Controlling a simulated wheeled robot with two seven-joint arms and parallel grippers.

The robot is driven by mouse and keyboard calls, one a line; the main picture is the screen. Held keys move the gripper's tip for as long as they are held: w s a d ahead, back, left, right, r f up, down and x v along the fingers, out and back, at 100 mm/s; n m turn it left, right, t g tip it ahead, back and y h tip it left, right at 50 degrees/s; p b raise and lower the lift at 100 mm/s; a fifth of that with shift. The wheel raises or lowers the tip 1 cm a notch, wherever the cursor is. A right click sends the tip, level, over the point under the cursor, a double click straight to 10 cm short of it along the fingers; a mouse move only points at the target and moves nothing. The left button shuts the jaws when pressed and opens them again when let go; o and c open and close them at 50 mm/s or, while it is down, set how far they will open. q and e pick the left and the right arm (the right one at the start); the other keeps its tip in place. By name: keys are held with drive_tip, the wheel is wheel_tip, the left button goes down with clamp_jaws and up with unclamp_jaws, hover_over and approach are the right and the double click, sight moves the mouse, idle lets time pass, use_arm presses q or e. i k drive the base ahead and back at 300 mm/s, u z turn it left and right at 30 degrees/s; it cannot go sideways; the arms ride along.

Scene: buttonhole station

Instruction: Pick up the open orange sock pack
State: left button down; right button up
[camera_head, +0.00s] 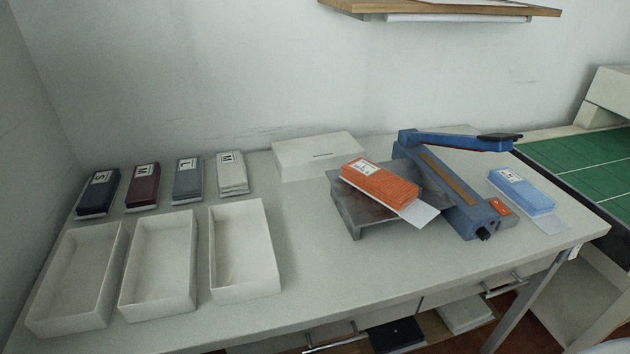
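The orange sock pack (383,184) lies on a low dark metal stand (349,211) right of the table's middle. It has a white label at its upper left end. A clear or whitish flap (419,213) sticks out past its lower right end, over the stand's edge toward the blue sealer. The blue sealer (450,185) stands just to the right of the stand, with its arm raised. Neither of my grippers is in view.
Several sock packs, such as the maroon one (143,186), lie at the back left. Open white boxes (245,250) stand before them. A closed white box (320,156) is at the back. A light blue pack (523,190) lies right of the sealer. The front middle is clear.

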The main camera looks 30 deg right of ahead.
sight(396, 194)
drive_tip(key=u, duration=2.25)
drive_tip(key=k, duration=0.45)
drive_tip(key=z, duration=2.65)
